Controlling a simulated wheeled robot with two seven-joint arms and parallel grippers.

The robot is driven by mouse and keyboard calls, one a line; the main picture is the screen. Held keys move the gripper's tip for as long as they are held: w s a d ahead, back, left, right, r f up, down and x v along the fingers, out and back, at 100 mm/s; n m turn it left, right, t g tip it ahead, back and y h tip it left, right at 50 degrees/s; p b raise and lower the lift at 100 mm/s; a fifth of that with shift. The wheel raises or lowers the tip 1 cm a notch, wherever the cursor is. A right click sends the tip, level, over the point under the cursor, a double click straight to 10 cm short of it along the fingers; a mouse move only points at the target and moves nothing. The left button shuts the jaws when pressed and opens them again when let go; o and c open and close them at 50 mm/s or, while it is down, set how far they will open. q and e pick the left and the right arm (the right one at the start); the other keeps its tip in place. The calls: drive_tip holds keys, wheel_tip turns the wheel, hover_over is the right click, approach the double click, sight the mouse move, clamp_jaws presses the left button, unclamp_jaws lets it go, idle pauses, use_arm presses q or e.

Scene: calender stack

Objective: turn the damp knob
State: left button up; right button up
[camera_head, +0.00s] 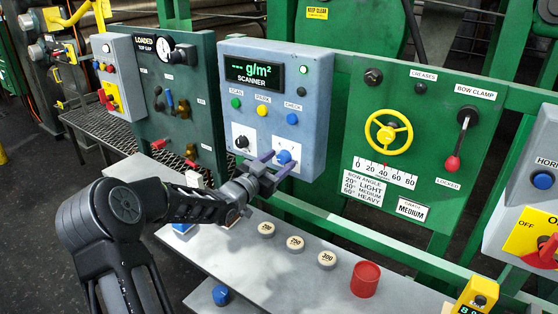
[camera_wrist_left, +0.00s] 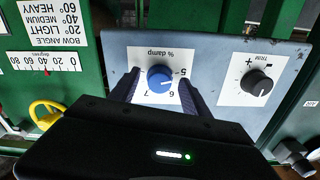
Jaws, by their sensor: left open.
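The damp knob (camera_head: 284,157) is blue and sits on a white dial plate low on the grey scanner box (camera_head: 309,110). The left wrist view shows the knob (camera_wrist_left: 160,79) upside down, with "% damp" and the figures 5, 6 and 7 around it and a white pointer line on its face. My left gripper (camera_head: 274,163) is open, with one dark finger on each side of the knob. In the left wrist view a gap shows between the knob and each finger; I see no contact. My right gripper is not in view.
The black trim knob (camera_head: 241,142) sits left of the damp knob. Coloured buttons and a green display (camera_head: 254,73) are above. Below, a grey shelf (camera_head: 310,278) carries several round weights and a red cup (camera_head: 365,279). A yellow handwheel (camera_head: 388,132) stands to the right.

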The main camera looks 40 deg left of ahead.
use_arm(q)
drive_tip(key=shift+w, duration=0.2)
drive_tip(key=shift+c, duration=0.2)
clamp_jaws()
idle(0.4)
